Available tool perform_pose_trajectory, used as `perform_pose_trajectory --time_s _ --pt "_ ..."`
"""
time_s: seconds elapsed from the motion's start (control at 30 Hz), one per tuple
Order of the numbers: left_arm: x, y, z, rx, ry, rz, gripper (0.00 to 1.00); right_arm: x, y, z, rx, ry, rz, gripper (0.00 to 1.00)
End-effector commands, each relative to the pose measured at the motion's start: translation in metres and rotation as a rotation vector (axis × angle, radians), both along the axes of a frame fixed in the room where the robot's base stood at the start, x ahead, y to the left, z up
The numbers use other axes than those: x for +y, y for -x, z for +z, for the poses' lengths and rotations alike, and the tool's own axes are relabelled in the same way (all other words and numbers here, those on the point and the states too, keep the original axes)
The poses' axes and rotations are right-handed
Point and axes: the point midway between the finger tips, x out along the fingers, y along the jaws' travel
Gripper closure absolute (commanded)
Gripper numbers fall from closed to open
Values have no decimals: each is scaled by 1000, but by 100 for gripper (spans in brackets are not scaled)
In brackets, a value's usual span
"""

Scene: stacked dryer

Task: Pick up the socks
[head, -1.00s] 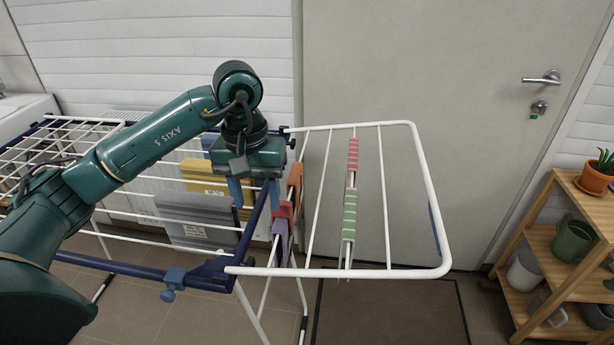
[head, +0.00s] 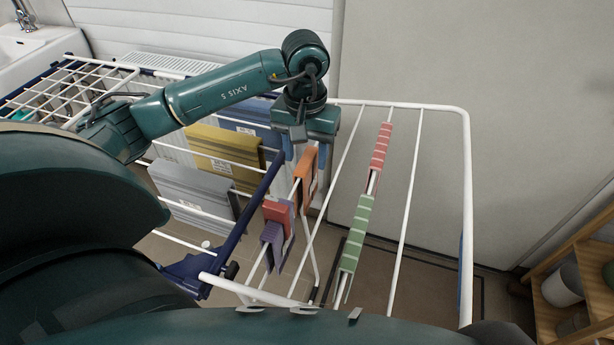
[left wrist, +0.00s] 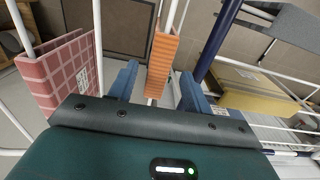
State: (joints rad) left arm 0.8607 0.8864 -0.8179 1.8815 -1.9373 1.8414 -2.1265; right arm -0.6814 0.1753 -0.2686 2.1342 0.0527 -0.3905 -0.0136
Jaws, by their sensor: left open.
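Small folded cloths that look like socks hang over the bars of the drying rack's white wing. An orange one (head: 309,163) hangs on the nearer bar, with a red one (head: 279,212) and a purple one (head: 273,243) closer to me. A pink striped one (head: 380,148) and a green striped one (head: 357,225) hang on a bar to the right. My left gripper (head: 305,170) points down, open, its blue fingers either side of the orange sock. In the left wrist view the orange sock (left wrist: 161,60) stands between the fingers, with gaps visible. My right gripper is out of view.
The white wing frame (head: 467,200) and blue rack rail (head: 240,218) are close by. Grey (head: 190,190), yellow (head: 215,145) and blue cloths hang left of the gripper. A wooden shelf (head: 580,255) stands at the right, a sink (head: 25,50) at the far left.

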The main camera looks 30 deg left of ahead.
Motion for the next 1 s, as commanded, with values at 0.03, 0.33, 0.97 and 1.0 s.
perform_pose_trajectory --time_s 0.03,0.33,0.97,1.0 --pt "0 0 -6 2 -1 0 51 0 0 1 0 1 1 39" --pt "-3 5 -33 6 0 -2 51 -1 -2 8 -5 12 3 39" --pt "-4 6 -65 -1 0 -1 62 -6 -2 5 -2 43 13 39" --pt "-4 6 -65 -1 0 -1 65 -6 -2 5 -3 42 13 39"
